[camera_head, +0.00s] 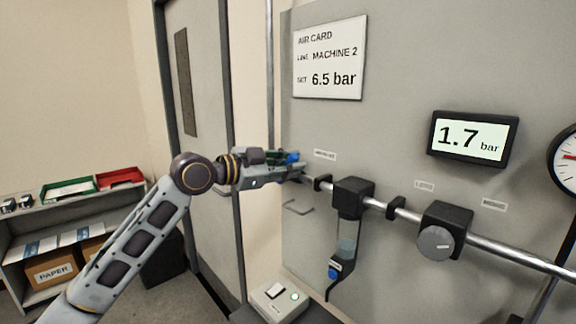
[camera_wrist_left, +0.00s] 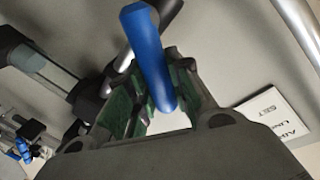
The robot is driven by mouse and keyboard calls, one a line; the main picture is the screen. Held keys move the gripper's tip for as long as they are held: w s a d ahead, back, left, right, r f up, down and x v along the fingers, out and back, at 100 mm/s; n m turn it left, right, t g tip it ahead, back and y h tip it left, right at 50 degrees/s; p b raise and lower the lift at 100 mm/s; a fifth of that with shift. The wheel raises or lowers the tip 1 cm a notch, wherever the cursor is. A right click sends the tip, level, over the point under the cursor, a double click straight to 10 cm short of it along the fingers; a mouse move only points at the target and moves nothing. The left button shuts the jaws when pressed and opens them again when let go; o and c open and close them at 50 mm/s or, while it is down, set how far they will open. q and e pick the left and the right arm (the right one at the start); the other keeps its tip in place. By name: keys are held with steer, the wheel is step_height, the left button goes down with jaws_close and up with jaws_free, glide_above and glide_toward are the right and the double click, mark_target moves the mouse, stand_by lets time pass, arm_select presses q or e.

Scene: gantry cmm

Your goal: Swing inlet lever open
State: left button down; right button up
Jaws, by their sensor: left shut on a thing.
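The inlet lever is a blue handle (camera_wrist_left: 150,58) on the pipe. In the left wrist view it runs between the green-padded fingers of my left gripper (camera_wrist_left: 152,98). In the head view only a small blue part of the lever (camera_head: 293,157) shows past my left gripper (camera_head: 290,168), which is shut on it at the left end of the pipe. The valve body behind the gripper is mostly hidden. My right gripper is not in view.
The pipe (camera_head: 490,247) runs right along the grey panel. It carries a black filter unit (camera_head: 352,197) with a bowl below and a regulator with a grey knob (camera_head: 436,243). The display (camera_head: 472,138) reads 1.7 bar. A card (camera_head: 329,60) reads SET 6.5 bar. A switch box (camera_head: 279,300) sits below.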

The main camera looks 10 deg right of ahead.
arm_select(q)
steer(key=c, duration=1.5)
jaws_free()
steer(key=shift+o, duration=1.1)
steer(key=v, duration=1.2)
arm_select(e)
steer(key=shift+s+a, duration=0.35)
